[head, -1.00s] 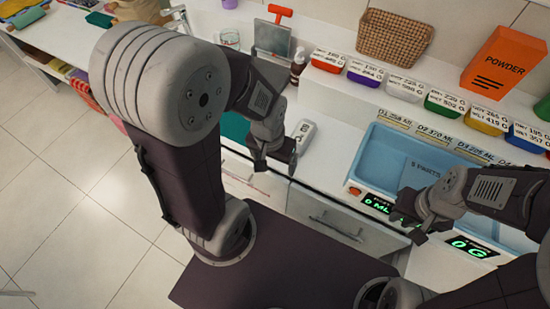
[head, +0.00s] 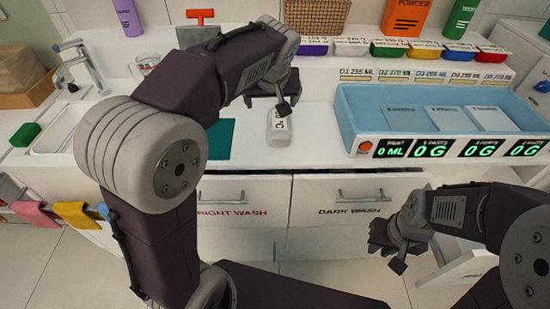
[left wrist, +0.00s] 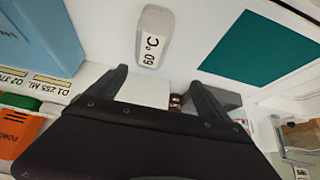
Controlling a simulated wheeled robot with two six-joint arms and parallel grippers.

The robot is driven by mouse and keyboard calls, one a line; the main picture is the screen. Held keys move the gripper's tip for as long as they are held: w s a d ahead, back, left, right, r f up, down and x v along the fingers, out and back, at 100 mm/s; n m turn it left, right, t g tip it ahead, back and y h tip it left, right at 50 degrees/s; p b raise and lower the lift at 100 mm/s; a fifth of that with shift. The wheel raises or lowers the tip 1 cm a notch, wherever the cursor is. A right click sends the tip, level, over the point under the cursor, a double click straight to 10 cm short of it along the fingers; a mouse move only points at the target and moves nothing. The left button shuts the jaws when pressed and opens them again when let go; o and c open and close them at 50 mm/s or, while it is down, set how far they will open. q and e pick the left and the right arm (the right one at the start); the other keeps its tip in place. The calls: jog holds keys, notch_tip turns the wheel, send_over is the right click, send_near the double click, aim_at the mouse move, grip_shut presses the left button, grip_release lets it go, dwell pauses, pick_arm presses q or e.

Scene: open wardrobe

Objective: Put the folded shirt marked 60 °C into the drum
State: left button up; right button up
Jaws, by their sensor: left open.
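The folded shirt marked 60 °C is a small light grey, rounded block (head: 279,130) on the white counter. Its white label reads 60 °C in the left wrist view (left wrist: 152,35). My left gripper (head: 266,103) is open and empty, above the counter at the far end of the shirt. In the left wrist view my left gripper's fingers (left wrist: 157,77) are apart, and the shirt lies beyond their tips, not between them. My right gripper (head: 386,253) hangs in front of the drawers, away from the shirt; its opening is unclear. I see no drum.
A teal mat (head: 219,138) lies left of the shirt. A blue tray (head: 352,118) with digital readouts stands to the right. Drawers marked BRIGHT WASH (head: 240,190) and DARK WASH (head: 350,190) are below the counter. A sink (head: 62,128) is at the left; coloured bins line the back.

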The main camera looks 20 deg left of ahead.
aim_at(279, 122)
pick_arm(q)
jog(key=f, duration=0.1)
jog(key=f+b, duration=0.1)
jog(key=f, duration=0.1)
jog(key=shift+s+d+f, duration=0.1)
jog(key=shift+d+f, duration=0.2)
jog(key=shift+d, duration=0.1)
jog(key=shift+w+d+f, duration=0.45)
jog(key=shift+w+d, duration=0.3)
jog(key=shift+d, duration=0.1)
jog(key=shift+s+a+f, duration=0.1)
jog(key=shift+a+f, duration=0.05)
jog(key=shift+a, duration=0.1)
jog(key=b+x, duration=0.1)
jog(key=x, duration=0.1)
jog(key=shift+a+f, duration=0.15)
jog(key=shift+f, duration=0.2)
jog(key=shift+w+f, duration=0.3)
jog(key=shift+w, duration=0.25)
jog(key=shift+f+b, duration=0.4)
jog(key=shift+b, duration=0.05)
jog(key=b+x, duration=0.1)
jog(key=x, duration=0.3)
pick_arm(e)
notch_tip(279, 122, down, 7)
jog(key=shift+w+d+r, duration=0.2)
jog(key=shift+w, duration=0.1)
